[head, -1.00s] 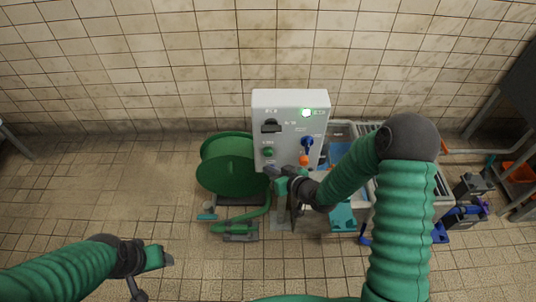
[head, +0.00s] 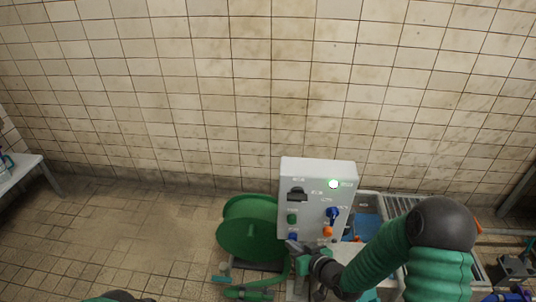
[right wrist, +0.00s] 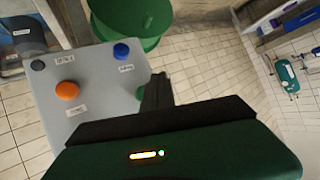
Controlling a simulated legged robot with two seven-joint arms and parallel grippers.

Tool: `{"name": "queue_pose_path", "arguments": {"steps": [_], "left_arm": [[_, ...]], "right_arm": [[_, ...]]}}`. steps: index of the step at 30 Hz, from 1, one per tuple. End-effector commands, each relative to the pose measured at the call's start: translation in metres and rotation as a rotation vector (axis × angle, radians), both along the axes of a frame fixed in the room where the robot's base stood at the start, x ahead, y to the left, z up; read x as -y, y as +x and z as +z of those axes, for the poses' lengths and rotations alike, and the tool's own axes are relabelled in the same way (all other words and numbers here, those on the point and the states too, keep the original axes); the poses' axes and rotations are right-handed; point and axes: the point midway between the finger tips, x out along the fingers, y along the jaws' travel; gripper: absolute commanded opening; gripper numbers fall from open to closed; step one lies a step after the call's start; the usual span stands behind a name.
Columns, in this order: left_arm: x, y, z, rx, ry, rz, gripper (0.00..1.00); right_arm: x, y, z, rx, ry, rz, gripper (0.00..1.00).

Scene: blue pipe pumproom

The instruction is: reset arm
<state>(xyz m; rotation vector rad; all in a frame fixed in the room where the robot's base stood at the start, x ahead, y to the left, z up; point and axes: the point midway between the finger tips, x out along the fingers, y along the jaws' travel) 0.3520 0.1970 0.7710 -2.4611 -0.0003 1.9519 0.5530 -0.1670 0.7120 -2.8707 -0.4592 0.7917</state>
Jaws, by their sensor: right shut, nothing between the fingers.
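My right arm (head: 385,258) comes in from the right in the head view. My right gripper (head: 298,250) is by the lower front of the grey control box (head: 343,173). I cannot tell from the head view whether it touches the box. In the right wrist view the dark fingers (right wrist: 158,90) are together and empty, near the edge of the box face (right wrist: 92,92). The box bears an orange button (head: 327,231), a blue knob (head: 332,214), a green button (head: 292,219) and a lit lamp (head: 333,184). Only a sliver of my left arm shows at the bottom edge.
A green hose reel (head: 248,235) stands left of the box. A metal rack with a blue item (head: 367,227) is behind my right arm. A white table (head: 22,172) is at the far left. The tiled floor (head: 140,230) between table and reel is clear.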

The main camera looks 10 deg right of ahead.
Motion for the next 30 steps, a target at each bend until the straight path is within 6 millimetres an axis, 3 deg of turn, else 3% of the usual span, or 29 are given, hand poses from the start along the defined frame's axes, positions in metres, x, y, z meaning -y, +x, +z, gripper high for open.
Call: {"name": "queue_pose_path", "arguments": {"steps": [5, 12, 19, 21, 30], "left_arm": [[0.0, 0.0, 0.0, 0.0, 0.0, 0.0, 0.65], [0.0, 0.0, 0.0, 0.0, 0.0, 0.0, 0.65], [0.0, 0.0, 0.004, -0.001, 0.0, 0.0, 0.65], [0.0, 0.0, 0.042, -0.001, 0.0, 0.0, 0.65], [0.0, 0.0, 0.139, 0.001, 0.0, 0.0, 0.65]], "right_arm": [[0.011, -0.02, 0.002, -0.141, -0.138, -0.007, 0.0], [0.041, -0.11, 0.03, -0.521, -0.332, -0.112, 0.0], [0.027, -0.205, 0.067, -0.798, -0.293, -0.161, 0.0], [0.03, -0.202, 0.101, -0.798, -0.296, -0.164, 0.0], [0.03, -0.201, 0.197, -0.797, -0.297, -0.164, 0.0]]}}
